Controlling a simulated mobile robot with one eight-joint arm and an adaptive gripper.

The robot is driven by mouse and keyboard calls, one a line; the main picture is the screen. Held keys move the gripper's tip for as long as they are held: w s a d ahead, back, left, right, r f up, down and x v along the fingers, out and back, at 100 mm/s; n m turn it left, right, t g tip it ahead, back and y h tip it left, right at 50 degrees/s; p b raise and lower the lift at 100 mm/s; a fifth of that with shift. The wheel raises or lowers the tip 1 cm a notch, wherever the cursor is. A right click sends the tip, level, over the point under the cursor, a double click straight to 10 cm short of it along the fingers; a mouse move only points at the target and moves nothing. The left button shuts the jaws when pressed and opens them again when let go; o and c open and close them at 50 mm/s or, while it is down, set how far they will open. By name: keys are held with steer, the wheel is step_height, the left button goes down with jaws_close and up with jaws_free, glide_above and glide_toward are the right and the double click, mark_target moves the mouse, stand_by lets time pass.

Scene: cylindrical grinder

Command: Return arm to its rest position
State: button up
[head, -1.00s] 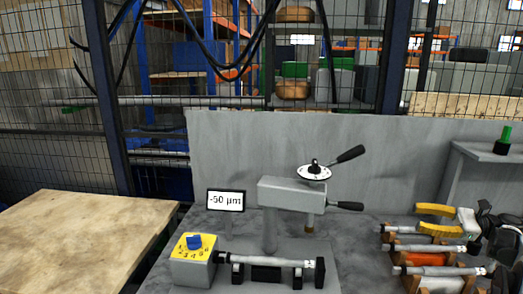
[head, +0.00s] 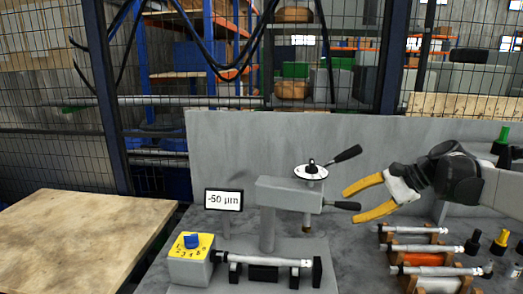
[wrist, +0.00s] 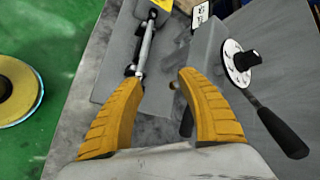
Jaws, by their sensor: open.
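My gripper (head: 366,199) has yellow fingers and hangs in the air at the right of the grinder in the head view. Its fingers are spread and nothing is between them. In the wrist view my gripper (wrist: 160,90) also shows open, above the machine's bench. The grey grinder head (head: 288,195) carries a white dial with black-handled levers, and the lower lever's tip is close to my fingers in the head view. The dial also shows in the wrist view (wrist: 236,62). A metal workpiece (head: 262,260) lies in the fixture below the grinder head.
A display (head: 223,200) reads -50 µm beside a yellow box with a blue knob (head: 191,241). Workpieces lie on a wooden rack (head: 382,256) at the right, near dark bottles (head: 473,243). A wooden table (head: 80,235) stands at the left. A grey panel (head: 300,145) rises behind.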

steer(key=s+a+f+n+h, duration=0.1)
steer(key=s+a+n+h, duration=0.15)
steer(key=s, duration=0.45)
steer(key=s+a+f+n+h, duration=0.2)
steer(key=s+a+n, duration=0.15)
steer(key=s, duration=0.35)
steer(key=s+f+n+t+h, duration=0.2)
steer(key=s+f+n+h, duration=0.2)
steer(key=s, duration=0.8)
step_height(320, 180, down, 2)
steer(key=n, duration=0.2)
steer(key=shift+s+d+f+n+t, duration=0.15)
steer(key=shift+d+n+t, duration=0.25)
